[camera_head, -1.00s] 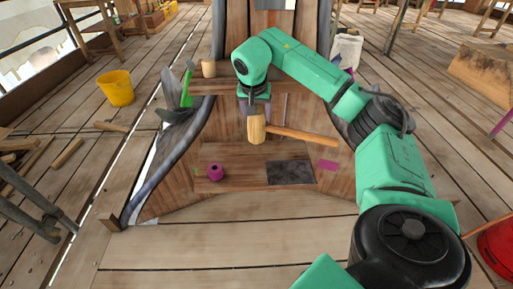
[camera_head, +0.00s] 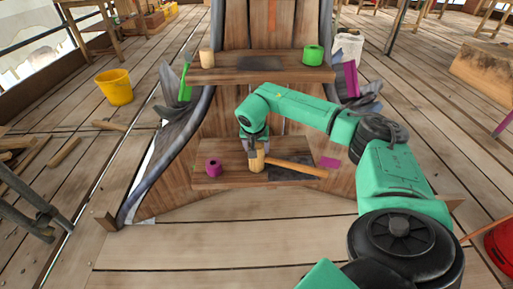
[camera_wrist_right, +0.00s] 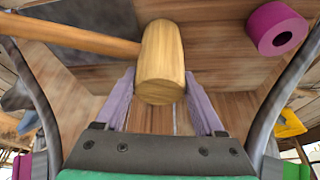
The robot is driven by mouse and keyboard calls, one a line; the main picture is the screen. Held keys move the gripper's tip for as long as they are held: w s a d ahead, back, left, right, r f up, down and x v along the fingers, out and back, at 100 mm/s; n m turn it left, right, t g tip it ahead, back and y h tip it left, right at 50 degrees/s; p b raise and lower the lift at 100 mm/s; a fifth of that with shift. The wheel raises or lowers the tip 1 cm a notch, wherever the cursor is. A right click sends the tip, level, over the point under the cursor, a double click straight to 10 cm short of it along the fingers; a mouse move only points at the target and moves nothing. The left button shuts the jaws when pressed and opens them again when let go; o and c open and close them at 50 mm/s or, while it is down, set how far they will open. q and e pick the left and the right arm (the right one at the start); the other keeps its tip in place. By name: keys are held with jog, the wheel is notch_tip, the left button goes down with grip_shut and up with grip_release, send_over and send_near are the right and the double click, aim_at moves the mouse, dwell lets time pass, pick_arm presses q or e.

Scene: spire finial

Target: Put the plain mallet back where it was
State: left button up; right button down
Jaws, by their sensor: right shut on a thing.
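The plain mallet (camera_head: 257,161) has a pale wooden head and a long wooden handle. My right gripper (camera_head: 254,145) comes from above and is shut on the mallet's head. The right wrist view shows the mallet's head (camera_wrist_right: 161,60) between the two purple fingers. The mallet is at the lower shelf (camera_head: 230,180), its handle pointing right across a dark patch (camera_head: 291,172). I cannot tell whether it touches the shelf. My left gripper is not in view.
A magenta roll (camera_head: 213,168) stands on the lower shelf left of the mallet. The upper shelf (camera_head: 225,75) bears a wooden cylinder (camera_head: 207,58), a green roll (camera_head: 313,55) and a bare dark patch (camera_head: 262,63). A yellow bucket (camera_head: 115,87) stands on the floor at left.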

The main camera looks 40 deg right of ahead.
grip_release()
